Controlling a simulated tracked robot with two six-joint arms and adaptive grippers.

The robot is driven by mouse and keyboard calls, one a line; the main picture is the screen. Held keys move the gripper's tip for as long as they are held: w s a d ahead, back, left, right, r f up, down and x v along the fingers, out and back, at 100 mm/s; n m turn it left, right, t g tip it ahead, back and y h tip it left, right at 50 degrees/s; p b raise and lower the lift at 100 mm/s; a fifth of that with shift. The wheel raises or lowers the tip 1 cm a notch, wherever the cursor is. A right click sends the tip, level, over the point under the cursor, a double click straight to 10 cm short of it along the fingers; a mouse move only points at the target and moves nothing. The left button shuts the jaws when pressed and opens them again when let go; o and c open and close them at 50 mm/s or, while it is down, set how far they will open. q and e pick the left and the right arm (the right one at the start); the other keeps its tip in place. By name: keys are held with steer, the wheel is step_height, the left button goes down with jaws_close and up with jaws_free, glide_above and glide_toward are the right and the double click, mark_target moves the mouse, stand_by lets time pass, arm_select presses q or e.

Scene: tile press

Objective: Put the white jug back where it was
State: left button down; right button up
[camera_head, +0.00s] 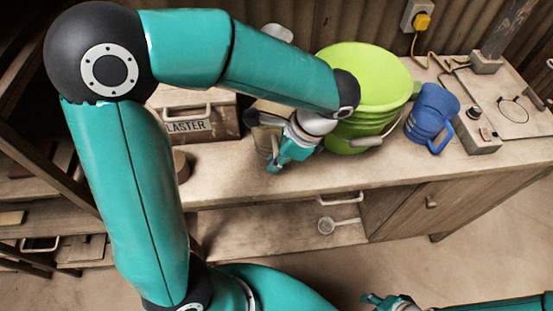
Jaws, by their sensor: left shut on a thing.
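My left gripper (274,160) is over the bench, left of the green bucket, and is shut on a pale jug-like thing (262,139). I take this for the white jug; the gripper and forearm hide much of it, and only its pale side and a dark part near its top show. I cannot tell whether it touches the bench. My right gripper (373,300) is low at the bottom edge, in front of the bench and away from the jug. Its fingers are too small and cut off to tell if they are open.
A lime-green bucket (368,75) stands right of the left gripper, partly behind my forearm. A blue jug (430,115) is right of it. A box labelled plaster (205,127) stands left. A control box (478,138) and a plate are at the right. The front bench top (330,176) is clear.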

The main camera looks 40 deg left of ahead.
arm_select(q)
steer(key=shift+f, duration=0.2)
steer(key=c, duration=1.2)
jaws_free()
steer(key=shift+r, duration=0.1)
steer(key=p+v, duration=0.1)
steer(key=v, duration=1.1)
